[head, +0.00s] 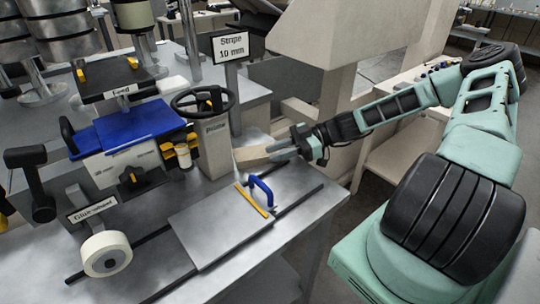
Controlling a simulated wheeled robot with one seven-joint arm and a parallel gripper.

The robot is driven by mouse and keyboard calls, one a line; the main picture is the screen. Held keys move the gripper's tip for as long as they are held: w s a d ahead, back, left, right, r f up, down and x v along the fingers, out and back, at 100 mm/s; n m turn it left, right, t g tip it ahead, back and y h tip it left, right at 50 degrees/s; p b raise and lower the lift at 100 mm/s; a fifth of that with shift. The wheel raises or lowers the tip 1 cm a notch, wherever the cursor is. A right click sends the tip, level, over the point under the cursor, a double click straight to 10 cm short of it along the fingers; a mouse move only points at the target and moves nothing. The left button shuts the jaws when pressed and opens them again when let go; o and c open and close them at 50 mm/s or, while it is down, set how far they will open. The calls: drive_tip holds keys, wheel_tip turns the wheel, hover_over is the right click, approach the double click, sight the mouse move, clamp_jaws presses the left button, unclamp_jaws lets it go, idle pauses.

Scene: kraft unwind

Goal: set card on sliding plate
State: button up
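The sliding plate (205,232) is a flat grey metal sheet lying on the table across dark rails. A blue handle (262,190) and a yellow strip (251,201) are at its far right part. My gripper (274,152) is beyond the plate, just right of the grey handwheel post. It appears shut on a tan card (251,156), which points left from the fingers, apart from the plate's bare surface. The fingers hide part of the card.
The post labelled "Prime" (214,140) with a dark handwheel stands close left of the card. A blue-topped machine (138,124) and a "Glue-inward" sign (92,208) with a cream roll (106,254) stand left. A "Stripe 10 mm" sign (231,46) stands behind.

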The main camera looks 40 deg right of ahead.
drive_tip(key=shift+o, duration=0.4)
drive_tip(key=b+v, duration=0.1)
drive_tip(key=v, duration=0.8)
wheel_tip(320, 180, up, 5)
drive_tip(key=s+d+g+h+p, duration=0.1)
drive_tip(key=d+h+p, duration=0.1)
drive_tip(key=d+p, duration=0.15)
drive_tip(key=p, duration=0.3)
approach(254, 155)
drive_tip(key=shift+h, duration=0.3)
drive_tip(key=s+a, duration=0.1)
drive_tip(key=s+a+r, duration=0.1)
drive_tip(key=s+a, duration=0.1)
drive_tip(key=shift+s+a, duration=0.2)
drive_tip(key=p+x, duration=0.1)
drive_tip(key=x, duration=0.3)
drive_tip(key=shift+w+r, duration=0.1)
drive_tip(key=shift+r, duration=0.05)
drive_tip(key=shift+w+a+f, duration=0.2)
drive_tip(key=shift+a+f, duration=0.2)
drive_tip(key=shift+a, duration=0.15)
clamp_jaws()
